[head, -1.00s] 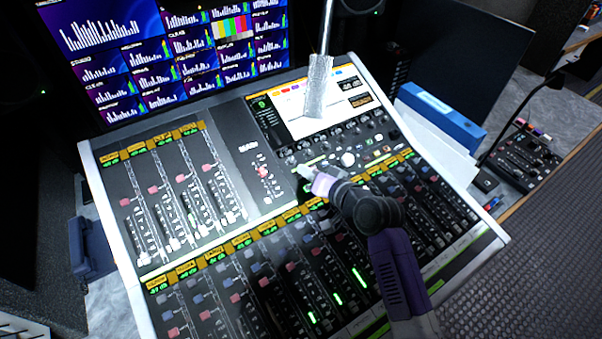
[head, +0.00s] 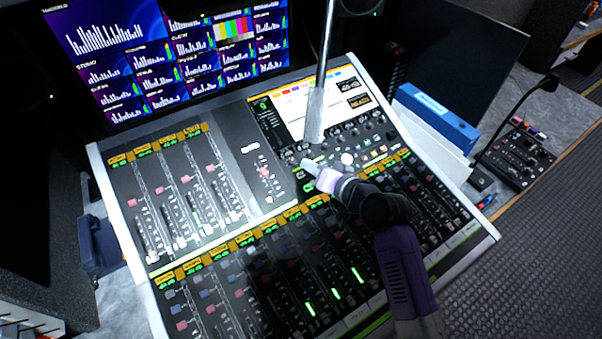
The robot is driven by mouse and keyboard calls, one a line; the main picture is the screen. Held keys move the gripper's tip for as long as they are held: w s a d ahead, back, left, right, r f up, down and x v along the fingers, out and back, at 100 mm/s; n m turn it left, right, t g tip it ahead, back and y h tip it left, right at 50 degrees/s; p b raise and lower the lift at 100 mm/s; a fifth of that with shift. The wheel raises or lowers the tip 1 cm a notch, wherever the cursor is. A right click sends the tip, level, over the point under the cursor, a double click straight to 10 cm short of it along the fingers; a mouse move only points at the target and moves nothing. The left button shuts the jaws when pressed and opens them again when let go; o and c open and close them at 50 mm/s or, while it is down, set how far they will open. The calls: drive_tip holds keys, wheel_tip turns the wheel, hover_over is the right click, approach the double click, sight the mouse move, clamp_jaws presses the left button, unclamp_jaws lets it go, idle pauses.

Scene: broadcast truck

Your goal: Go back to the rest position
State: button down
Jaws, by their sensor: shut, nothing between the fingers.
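My arm reaches in from the lower right over a large mixing console (head: 92,160). My gripper (head: 306,164) is at the arm's far end, small and pale, over the knob area below the console's small screen (head: 288,105). It is shut with nothing held. I cannot tell how high it is above the panel or whether it touches it. My forearm hides some of the faders and knobs on the right half.
A monitor wall (head: 165,50) stands behind the console. A blue binder (head: 438,118) and papers lie at the right, near a small control box with a gooseneck (head: 518,155). Grey floor (head: 540,260) is free at lower right.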

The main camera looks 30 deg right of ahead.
idle(0.4)
drive_tip(key=d+r+t+h, duration=0.2)
drive_tip(key=d+r+h, duration=0.1)
drive_tip(key=d+r, duration=0.15)
drive_tip(key=s+a+n+b, duration=0.1)
drive_tip(key=s+a, duration=0.3)
drive_tip(key=s, duration=0.9)
drive_tip(key=s+a+n+y+b, duration=0.1)
drive_tip(key=s+a+n, duration=0.3)
drive_tip(key=s, duration=0.8)
drive_tip(key=s+a+n+g+y+b, duration=0.1)
drive_tip(key=s+a, duration=0.5)
drive_tip(key=s, duration=0.7)
drive_tip(key=shift+s+f+n, duration=0.2)
drive_tip(key=shift+s+n, duration=0.15)
drive_tip(key=shift+n, duration=0.45)
